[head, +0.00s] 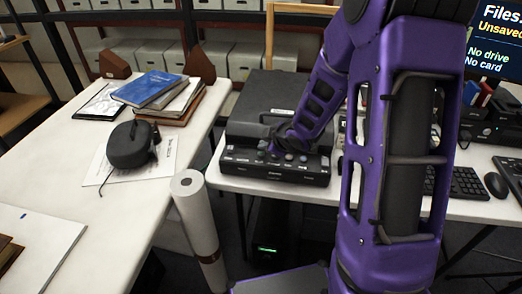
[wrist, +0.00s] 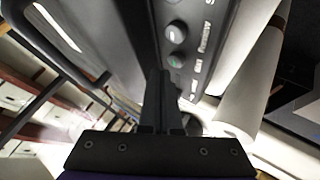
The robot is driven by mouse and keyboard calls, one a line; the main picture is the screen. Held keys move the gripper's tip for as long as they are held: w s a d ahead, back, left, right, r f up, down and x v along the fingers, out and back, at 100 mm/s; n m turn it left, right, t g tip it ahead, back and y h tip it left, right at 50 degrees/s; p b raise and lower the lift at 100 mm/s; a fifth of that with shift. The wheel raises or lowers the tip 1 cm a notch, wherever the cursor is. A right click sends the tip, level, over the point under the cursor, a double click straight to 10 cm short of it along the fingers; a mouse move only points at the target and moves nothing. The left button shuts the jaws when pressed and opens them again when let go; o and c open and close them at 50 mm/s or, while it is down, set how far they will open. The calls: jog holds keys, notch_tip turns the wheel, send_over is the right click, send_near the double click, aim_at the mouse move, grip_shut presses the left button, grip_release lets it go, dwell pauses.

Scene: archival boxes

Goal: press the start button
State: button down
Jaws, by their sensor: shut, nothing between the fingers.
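A black control box (head: 318,176) with a row of knobs or buttons stands on the right-hand white table, in front of a larger black machine (head: 258,103). My gripper (head: 276,139) is low over the left part of this row. In the wrist view my gripper (wrist: 158,74) is shut and empty, its fingertips close beside a round button with a green mark (wrist: 174,62). A round button with a light mark (wrist: 176,32) is farther along the panel. I cannot tell whether the fingertips touch the panel. The labels are too small to read surely, so no start button is identified.
A white paper roll (head: 196,215) stands upright left of the control box. Stacked books (head: 165,96) and a black strapped device (head: 131,146) lie on the left table. A keyboard (head: 465,184) and mouse (head: 496,186) are at right. Grey boxes fill the back shelves.

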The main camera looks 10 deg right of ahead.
aim_at(264, 157)
notch_tip(264, 157, up, 5)
jog(key=p, duration=0.4)
jog(key=shift+p, duration=0.35)
dwell(0.6)
